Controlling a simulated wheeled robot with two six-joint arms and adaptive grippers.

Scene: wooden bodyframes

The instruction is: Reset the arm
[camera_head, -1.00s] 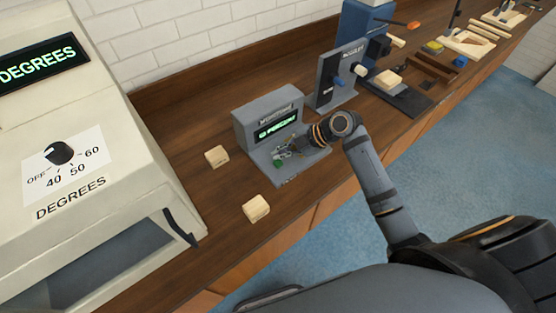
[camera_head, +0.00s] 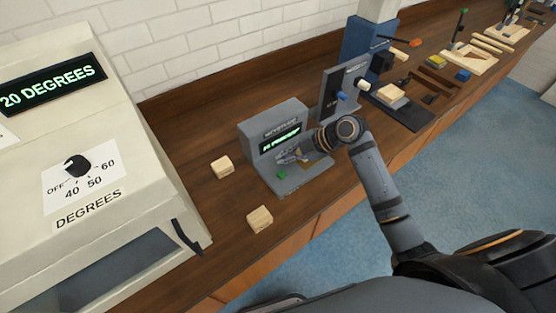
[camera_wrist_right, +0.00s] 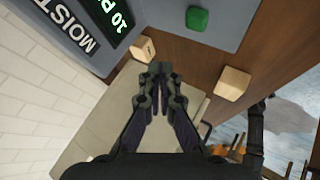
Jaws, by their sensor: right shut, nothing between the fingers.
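My right arm reaches in from the lower right in the head view. My right gripper (camera_head: 292,156) is over the base of the grey moisture meter (camera_head: 272,127), in front of its green-lit display. In the right wrist view the gripper (camera_wrist_right: 160,70) is shut and empty, with its fingertips together. The meter (camera_wrist_right: 150,12) and its green button (camera_wrist_right: 197,18) show at the top of that view, apart from the fingers. My left gripper is not in any view.
Two wooden blocks lie on the bench, one at the back (camera_head: 222,166) and one at the front (camera_head: 259,219). A large oven-like machine (camera_head: 90,190) with a dial stands at left. A grey upright device (camera_head: 338,92) stands right of the meter, with tools beyond.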

